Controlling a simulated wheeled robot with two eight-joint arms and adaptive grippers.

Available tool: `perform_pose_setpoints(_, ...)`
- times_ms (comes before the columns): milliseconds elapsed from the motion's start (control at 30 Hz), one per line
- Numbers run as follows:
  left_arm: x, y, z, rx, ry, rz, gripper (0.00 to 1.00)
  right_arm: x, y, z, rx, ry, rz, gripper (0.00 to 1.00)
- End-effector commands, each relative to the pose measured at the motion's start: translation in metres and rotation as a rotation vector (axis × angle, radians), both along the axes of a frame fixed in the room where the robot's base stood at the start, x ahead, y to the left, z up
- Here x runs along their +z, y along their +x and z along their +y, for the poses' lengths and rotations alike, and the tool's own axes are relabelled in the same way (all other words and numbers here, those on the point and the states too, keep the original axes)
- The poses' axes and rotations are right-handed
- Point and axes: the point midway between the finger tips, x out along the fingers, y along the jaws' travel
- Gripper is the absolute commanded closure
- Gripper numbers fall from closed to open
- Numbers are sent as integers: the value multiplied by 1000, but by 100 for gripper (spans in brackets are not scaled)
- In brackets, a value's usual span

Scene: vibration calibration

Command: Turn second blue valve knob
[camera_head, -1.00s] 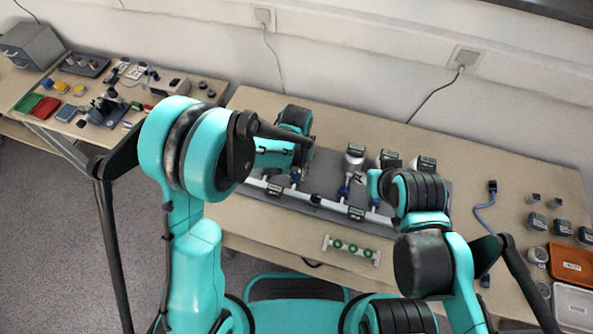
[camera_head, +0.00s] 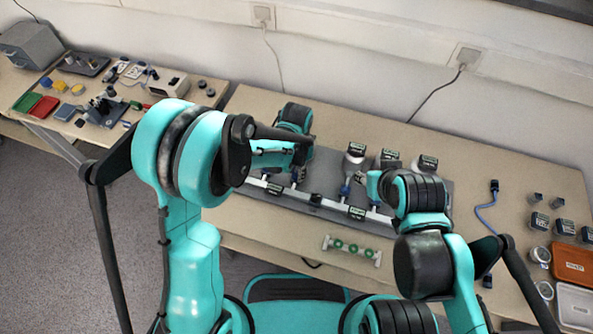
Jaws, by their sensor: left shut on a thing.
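A pale pipe (camera_head: 327,203) with black label blocks lies on a dark grey panel (camera_head: 322,178) on the table. A blue valve (camera_head: 345,190) stands on the pipe below a silver-topped gauge (camera_head: 355,158). My left gripper (camera_head: 300,173) reaches down at the pipe's left part. It is shut on a blue valve knob there, mostly hidden by the gripper and arm.
A white bar with green knobs (camera_head: 351,249) lies in front of the panel. Dark-labelled gauges (camera_head: 428,163) stand behind the right arm. A blue cable (camera_head: 489,207), small jars and an orange tray (camera_head: 573,263) lie at the right. A side table (camera_head: 50,128) holds small parts.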

Motion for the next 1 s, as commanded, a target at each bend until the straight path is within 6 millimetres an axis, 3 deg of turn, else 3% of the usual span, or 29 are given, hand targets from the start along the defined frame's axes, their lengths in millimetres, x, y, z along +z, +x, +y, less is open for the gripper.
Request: perform_pose_setpoints(1000,-1,-1,0,-899,0,1,100,-11,0,0,0,0,0,60)
